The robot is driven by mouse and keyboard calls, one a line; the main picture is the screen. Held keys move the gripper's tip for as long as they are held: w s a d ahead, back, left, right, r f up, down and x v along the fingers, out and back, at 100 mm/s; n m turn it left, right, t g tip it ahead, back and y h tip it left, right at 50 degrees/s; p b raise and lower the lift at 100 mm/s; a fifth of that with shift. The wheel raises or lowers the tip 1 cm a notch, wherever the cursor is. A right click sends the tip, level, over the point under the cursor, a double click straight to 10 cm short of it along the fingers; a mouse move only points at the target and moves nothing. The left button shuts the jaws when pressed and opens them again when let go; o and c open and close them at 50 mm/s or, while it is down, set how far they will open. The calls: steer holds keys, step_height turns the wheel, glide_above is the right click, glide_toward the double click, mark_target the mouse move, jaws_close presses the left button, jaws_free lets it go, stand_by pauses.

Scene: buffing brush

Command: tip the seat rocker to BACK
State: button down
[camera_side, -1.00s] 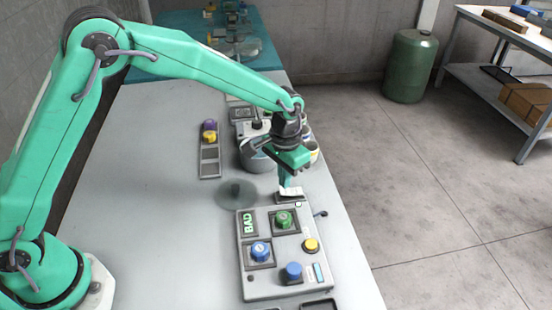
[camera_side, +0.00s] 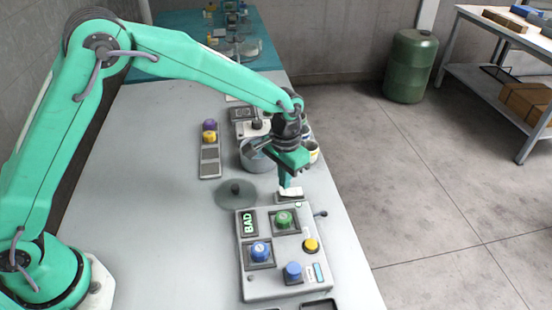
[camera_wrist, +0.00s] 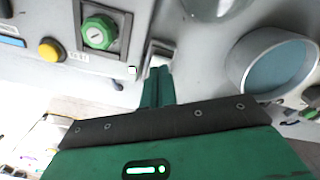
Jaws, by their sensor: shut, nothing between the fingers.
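The seat rocker (camera_side: 293,192) is a small white rocker in a dark housing just behind the control panel (camera_side: 258,285) in the side view. My gripper (camera_side: 286,184) is shut and empty, pointing down, with its fingertips at the left part of the rocker. They look to be touching it, but the fingers hide part of it and I cannot tell its exact tilt. In the wrist view the shut green fingers (camera_wrist: 156,84) end at the rocker's housing (camera_wrist: 161,47). No BACK label is readable.
A translucent disc (camera_side: 232,195) lies to the left. The table's left side is clear.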

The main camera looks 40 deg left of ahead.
steer(key=shift+f, duration=0.95)
stand_by(0.8)
steer(key=shift+r, duration=3.55)
